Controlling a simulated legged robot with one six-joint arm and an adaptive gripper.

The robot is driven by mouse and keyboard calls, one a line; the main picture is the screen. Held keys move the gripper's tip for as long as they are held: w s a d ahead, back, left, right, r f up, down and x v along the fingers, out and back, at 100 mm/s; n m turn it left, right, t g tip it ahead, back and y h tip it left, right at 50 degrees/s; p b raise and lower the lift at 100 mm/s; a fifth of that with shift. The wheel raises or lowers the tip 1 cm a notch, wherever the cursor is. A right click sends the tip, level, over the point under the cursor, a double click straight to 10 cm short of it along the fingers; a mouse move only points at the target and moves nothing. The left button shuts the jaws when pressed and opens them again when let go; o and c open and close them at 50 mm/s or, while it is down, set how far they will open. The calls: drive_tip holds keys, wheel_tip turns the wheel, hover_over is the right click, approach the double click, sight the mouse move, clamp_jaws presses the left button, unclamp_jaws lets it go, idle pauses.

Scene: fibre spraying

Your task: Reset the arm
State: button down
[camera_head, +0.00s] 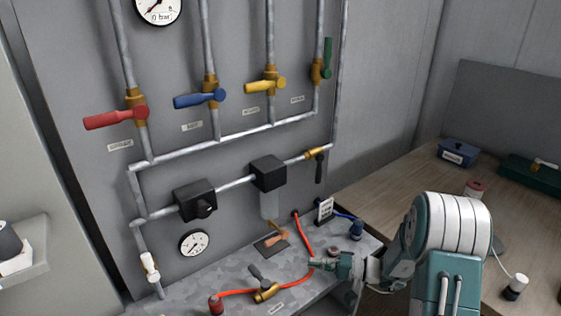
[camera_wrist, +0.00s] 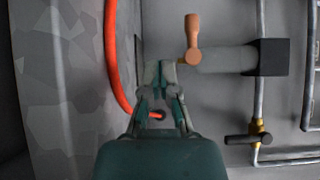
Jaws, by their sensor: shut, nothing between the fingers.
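My gripper (camera_head: 318,262) is shut and empty, at the end of my arm on the right in the head view. It is over the grey shelf under the pipe panel, close to the red hose (camera_head: 305,235). In the wrist view the gripper (camera_wrist: 160,68) points toward an orange-brown handle (camera_wrist: 192,38), and the red hose (camera_wrist: 112,60) passes on its left. The fingertips appear apart from the handle, though the exact gap is hard to tell.
The panel carries red (camera_head: 115,118), blue (camera_head: 198,99), yellow (camera_head: 264,86) and green (camera_head: 328,58) valve handles. A valve with a black handle (camera_head: 258,275) sits on the shelf. A wooden table (camera_head: 400,185) with a blue box (camera_head: 458,152) stands at right.

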drive_tip(key=s+a+r+n+g+h, duration=0.35)
drive_tip(key=s+r+g+h, duration=0.4)
drive_tip(key=s, duration=0.65)
drive_tip(key=s+d+r+t+h, duration=0.7)
drive_tip(key=s+r+t+h, duration=0.1)
drive_tip(key=s+r+h, duration=0.1)
drive_tip(key=shift+s+r+h, duration=0.35)
drive_tip(key=shift+s+r, duration=0.3)
drive_tip(key=shift+s, duration=0.45)
